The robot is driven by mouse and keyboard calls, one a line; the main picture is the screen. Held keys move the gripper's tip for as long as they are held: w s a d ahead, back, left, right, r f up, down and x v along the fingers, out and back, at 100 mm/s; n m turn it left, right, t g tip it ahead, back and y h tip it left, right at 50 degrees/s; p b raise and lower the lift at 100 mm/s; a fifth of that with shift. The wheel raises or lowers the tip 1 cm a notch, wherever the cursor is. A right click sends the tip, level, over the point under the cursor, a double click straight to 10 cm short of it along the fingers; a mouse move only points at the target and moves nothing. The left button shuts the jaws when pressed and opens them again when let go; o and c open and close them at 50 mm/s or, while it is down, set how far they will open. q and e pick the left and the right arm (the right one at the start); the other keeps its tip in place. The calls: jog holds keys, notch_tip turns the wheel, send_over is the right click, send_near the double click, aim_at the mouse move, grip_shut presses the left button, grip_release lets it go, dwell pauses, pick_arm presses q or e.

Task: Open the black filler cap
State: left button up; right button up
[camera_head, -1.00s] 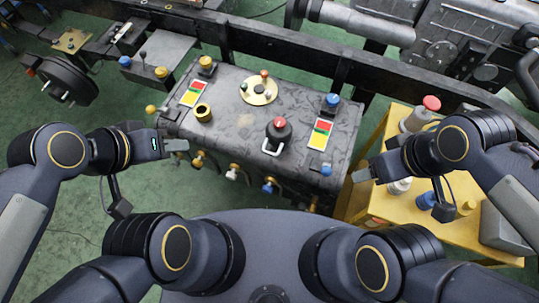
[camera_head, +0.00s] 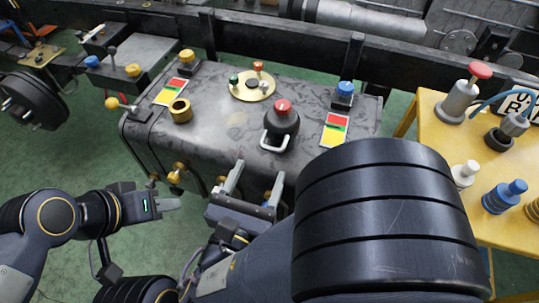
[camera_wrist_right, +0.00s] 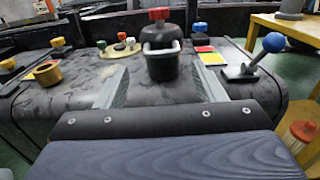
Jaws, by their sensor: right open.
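The black filler cap (camera_head: 282,125) is a round black lid with a red knob on top and a pale handle at its front. It sits on top of the dark grey tank (camera_head: 225,140) and also shows in the right wrist view (camera_wrist_right: 163,66). My right gripper (camera_head: 258,170) is open and empty at the tank's front edge, in front of the cap and apart from it. In the wrist view its two fingers (camera_wrist_right: 161,82) point toward the cap, one on each side. My left gripper (camera_head: 178,204) is off the tank's front left; its finger gap is unclear.
A gold plate (camera_head: 253,85) with small knobs, a brass ring (camera_head: 180,111), a yellow knob (camera_head: 187,57) and a blue knob (camera_head: 345,90) stand around the cap. A yellow table (camera_head: 440,140) with several parts is at right. A dark frame rail (camera_head: 275,50) runs behind.

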aim_at(270, 147)
jog(key=b+x, duration=0.1)
jog(key=x, duration=0.6)
jog(key=shift+w+d, duration=0.1)
jog(key=shift+w, duration=0.05)
